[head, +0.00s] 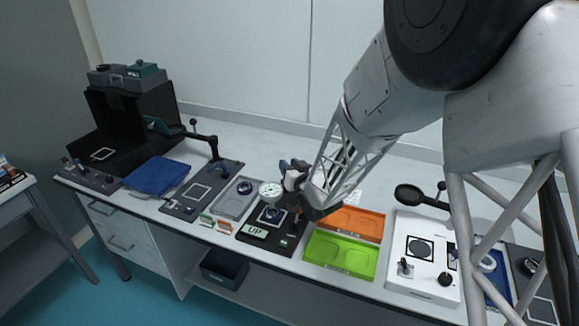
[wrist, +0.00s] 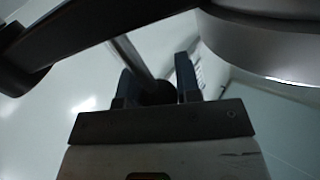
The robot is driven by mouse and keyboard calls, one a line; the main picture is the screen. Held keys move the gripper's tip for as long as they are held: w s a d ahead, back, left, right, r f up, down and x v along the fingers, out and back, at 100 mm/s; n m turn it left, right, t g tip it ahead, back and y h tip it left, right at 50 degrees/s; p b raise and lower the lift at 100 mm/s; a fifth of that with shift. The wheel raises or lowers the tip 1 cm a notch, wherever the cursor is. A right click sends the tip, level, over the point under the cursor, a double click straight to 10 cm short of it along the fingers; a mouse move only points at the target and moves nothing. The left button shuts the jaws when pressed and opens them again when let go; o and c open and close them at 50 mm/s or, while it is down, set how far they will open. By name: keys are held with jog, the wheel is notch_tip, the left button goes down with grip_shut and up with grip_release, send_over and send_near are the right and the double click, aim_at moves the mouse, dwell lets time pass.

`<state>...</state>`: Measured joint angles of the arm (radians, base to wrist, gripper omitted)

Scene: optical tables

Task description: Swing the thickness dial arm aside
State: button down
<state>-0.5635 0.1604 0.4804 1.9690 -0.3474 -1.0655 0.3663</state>
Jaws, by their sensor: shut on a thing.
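The thickness dial (head: 270,190) is a white round face above a black base plate (head: 262,243) at the front middle of the bench. A round lens-like piece (head: 271,214) sits on the plate below it. A dark bar (wrist: 95,32) crosses above the fingers. A large grey round body (wrist: 265,45), likely the dial housing, is at upper right. My gripper hides most of the arm.
An "UP" sign (head: 254,231) stands at the plate's front. A grey tray (head: 237,198) is left; orange (head: 372,222) and green (head: 341,252) trays are right. A white instrument (head: 421,265) stands further right. Bare bench lies behind.

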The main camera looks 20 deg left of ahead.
jog(key=shift+w+a+m+t+h, duration=0.15)
jog(key=shift+m+t+h, duration=0.15)
jog(key=w+m+t+h, duration=0.5)
jog(key=m+h, duration=0.6)
jog(key=h, duration=0.6)
jog(key=shift+w+a+m, duration=0.4)
jog(key=shift+w, duration=0.8)
jog(key=shift+r, duration=0.1)
jog(key=c, duration=0.8)
grip_release()
jog(key=shift+v, duration=3.85)
